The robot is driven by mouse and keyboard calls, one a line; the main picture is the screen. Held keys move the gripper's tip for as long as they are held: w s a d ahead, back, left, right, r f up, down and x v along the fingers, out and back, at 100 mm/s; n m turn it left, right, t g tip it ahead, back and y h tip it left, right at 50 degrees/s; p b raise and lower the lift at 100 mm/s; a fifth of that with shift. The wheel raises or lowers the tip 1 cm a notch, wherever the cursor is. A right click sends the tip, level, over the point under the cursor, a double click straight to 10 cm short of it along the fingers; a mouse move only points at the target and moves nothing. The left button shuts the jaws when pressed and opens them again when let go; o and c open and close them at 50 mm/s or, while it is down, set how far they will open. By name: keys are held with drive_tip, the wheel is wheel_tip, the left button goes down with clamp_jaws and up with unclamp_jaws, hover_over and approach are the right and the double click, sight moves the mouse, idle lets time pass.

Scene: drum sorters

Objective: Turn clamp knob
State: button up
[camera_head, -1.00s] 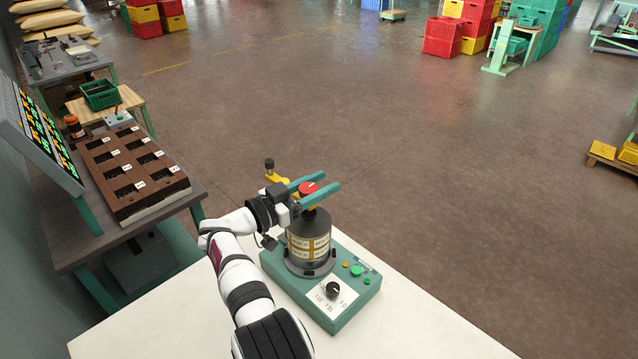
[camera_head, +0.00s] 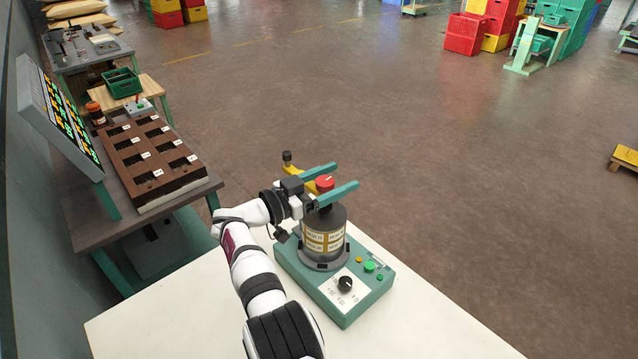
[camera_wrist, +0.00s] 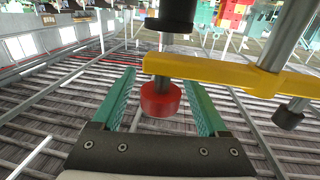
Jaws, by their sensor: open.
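The red clamp knob (camera_head: 325,183) with a white mark on top sits above a dark, labelled drum (camera_head: 324,232). In the wrist view the red knob (camera_wrist: 160,99) is below the end of a yellow clamp bar (camera_wrist: 215,72). My gripper (camera_head: 346,176) has its two teal fingers spread level, one on each side of the knob. The wrist view shows a gap between the knob and each finger of my gripper (camera_wrist: 158,100). The drum stands on a green base unit (camera_head: 340,305), and the gripper hides part of its top.
The base has a black dial (camera_head: 345,284) and a green button (camera_head: 369,266). It stands on a white table (camera_head: 190,320). To the left are a brown slotted tray (camera_head: 150,160) and a display panel (camera_head: 60,125). Open floor lies behind and to the right.

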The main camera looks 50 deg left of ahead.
drive_tip(key=s+a, duration=0.2)
drive_tip(key=s, duration=1.3)
drive_tip(key=d+n+y, duration=0.5)
drive_tip(key=y, duration=0.2)
drive_tip(key=x, duration=1.6)
drive_tip(key=shift+f, duration=0.4)
